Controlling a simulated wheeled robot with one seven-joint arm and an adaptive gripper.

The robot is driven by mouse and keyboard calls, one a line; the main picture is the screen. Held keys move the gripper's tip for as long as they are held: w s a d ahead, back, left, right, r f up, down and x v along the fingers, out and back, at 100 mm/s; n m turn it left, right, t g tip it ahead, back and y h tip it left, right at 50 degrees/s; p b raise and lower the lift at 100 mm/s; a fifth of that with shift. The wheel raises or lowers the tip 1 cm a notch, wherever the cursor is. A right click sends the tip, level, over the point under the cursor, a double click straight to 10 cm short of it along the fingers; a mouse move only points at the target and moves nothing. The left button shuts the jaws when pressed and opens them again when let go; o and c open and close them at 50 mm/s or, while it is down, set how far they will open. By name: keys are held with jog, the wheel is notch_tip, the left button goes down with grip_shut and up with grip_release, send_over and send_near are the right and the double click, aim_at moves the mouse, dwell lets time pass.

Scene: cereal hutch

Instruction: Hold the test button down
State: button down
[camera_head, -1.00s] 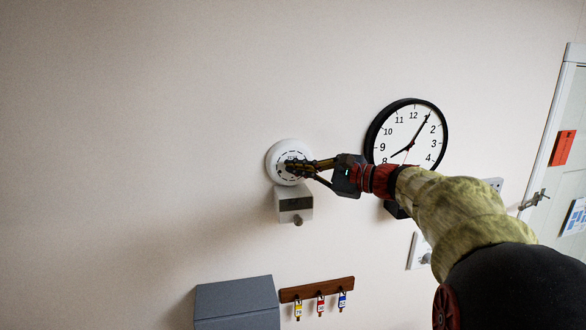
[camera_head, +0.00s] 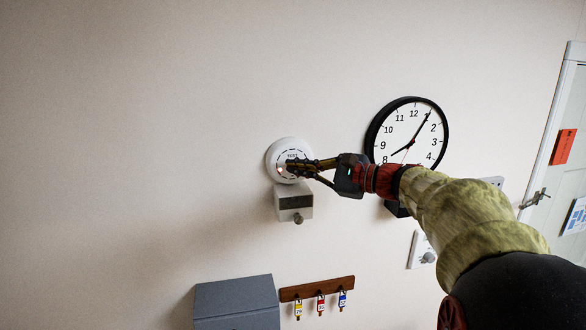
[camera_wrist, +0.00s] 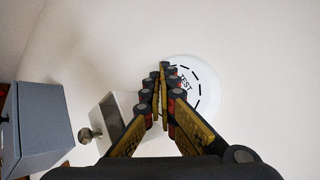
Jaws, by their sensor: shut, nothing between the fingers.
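A round white alarm (camera_head: 287,147) is mounted on the wall, with the word TEST on its face and a ring of dark dashes. In the wrist view the alarm (camera_wrist: 208,92) lies just beyond the fingertips, its TEST label to their right. My gripper (camera_head: 290,168) is shut and empty, with its fingertips over the lower middle of the alarm's face. It also shows in the wrist view (camera_wrist: 165,68). A small reddish light shows by the tips in the head view. The fingers hide part of the face, and I cannot tell whether they touch or press the button.
A white box with a knob (camera_head: 293,203) is right below the alarm. A black-rimmed clock (camera_head: 425,125) hangs to the right, close to my arm. A grey box (camera_head: 236,300) and a key rack (camera_head: 318,288) are lower down. The wall left of the alarm is bare.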

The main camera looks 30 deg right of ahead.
jog(key=shift+s, duration=0.2)
jog(key=shift+s+a+b, duration=0.25)
jog(key=shift+s+b, duration=0.1)
jog(key=shift+s, duration=0.45)
jog(key=shift+s+a+b, duration=0.25)
jog(key=shift+s+b, duration=0.05)
jog(key=shift+s, duration=0.5)
jog(key=shift+s+a+b, duration=0.25)
jog(key=shift+s+b, duration=0.1)
jog(key=shift+s, duration=0.45)
